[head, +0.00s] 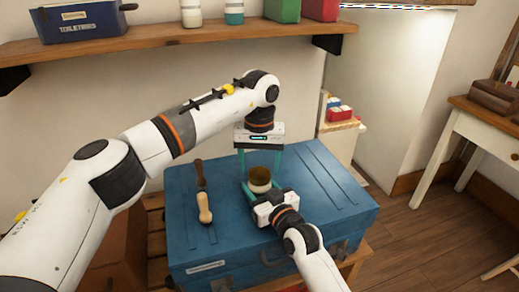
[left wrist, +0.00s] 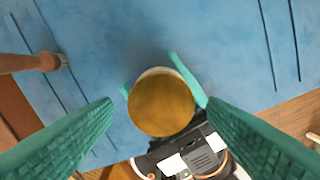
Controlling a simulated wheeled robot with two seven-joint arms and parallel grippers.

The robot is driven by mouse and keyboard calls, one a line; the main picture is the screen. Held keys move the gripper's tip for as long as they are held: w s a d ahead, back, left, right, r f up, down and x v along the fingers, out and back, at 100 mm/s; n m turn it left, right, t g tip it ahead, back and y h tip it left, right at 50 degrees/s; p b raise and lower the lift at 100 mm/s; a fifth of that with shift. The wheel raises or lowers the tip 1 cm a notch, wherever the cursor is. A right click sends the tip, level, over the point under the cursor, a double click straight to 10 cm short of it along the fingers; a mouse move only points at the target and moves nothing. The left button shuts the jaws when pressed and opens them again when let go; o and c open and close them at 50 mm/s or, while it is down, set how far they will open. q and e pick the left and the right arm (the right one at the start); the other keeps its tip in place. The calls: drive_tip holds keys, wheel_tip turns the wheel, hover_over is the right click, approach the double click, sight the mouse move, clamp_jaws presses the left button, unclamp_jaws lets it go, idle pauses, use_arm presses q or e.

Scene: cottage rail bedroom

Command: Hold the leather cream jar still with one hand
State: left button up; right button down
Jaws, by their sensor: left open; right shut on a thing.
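The leather cream jar (head: 260,184) stands upright on the blue trunk (head: 325,197). It is pale with a brown round top, and the left wrist view shows that top (left wrist: 162,106) from above. My right gripper (head: 258,188) reaches in from the front and is shut on the jar, with teal fingers on either side of its body. My left gripper (head: 260,173) points down from above, open, with its fingertips apart on both sides of the jar. In the left wrist view those fingers (left wrist: 160,102) do not seem to touch the top. The jar's lower side is partly hidden by my right gripper.
A wall shelf (head: 190,40) with a toiletries box (head: 80,22) and bottles hangs behind. The trunk's right side is clear.

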use_arm(q)
drive_tip(key=shift+f, duration=0.8)
